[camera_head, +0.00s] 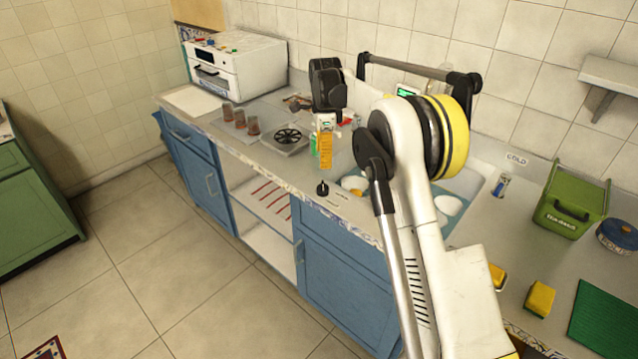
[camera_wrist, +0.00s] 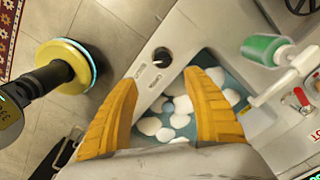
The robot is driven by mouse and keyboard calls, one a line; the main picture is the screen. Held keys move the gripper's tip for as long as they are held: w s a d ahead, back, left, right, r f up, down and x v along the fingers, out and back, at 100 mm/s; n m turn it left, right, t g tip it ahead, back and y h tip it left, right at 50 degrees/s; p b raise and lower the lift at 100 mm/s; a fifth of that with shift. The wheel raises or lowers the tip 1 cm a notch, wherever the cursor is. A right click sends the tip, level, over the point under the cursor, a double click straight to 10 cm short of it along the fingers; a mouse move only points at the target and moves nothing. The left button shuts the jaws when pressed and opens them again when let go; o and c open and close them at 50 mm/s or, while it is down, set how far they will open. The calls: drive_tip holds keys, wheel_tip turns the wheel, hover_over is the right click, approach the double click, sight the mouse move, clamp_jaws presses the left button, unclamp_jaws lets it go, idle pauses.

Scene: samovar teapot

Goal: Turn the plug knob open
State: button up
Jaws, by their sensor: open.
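The plug knob (camera_head: 322,188) is a small black knob on the light counter strip near the front edge, in front of the sink. In the wrist view the knob (camera_wrist: 162,57) lies just beyond and between my fingertips. My gripper (camera_head: 325,166) has orange fingers pointing down and hangs above the counter, near the knob in the head view. In the wrist view the fingers of my gripper (camera_wrist: 161,77) are spread apart with nothing between them. No contact with the knob shows.
The sink (camera_wrist: 240,118) holds bluish water and several white dishes, behind the knob. A green bottle (camera_wrist: 268,47) and a red-handled thing (camera_wrist: 300,97) are at the right in the wrist view. Brown cups (camera_head: 240,119) and a hob (camera_head: 287,139) stand left on the counter.

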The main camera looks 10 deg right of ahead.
sight(323, 184)
drive_tip(key=shift+w+f+m, duration=0.15)
drive_tip(key=shift+w+f, duration=0.1)
drive_tip(key=shift+f, duration=0.3)
drive_tip(key=shift+w+f+m, duration=0.15)
drive_tip(key=shift+w+f, duration=0.05)
drive_tip(key=shift+f, duration=0.3)
wheel_tip(323, 184, down, 10)
drive_tip(key=b, duration=0.4)
drive_tip(key=shift+f, duration=0.2)
drive_tip(key=c, duration=1.2)
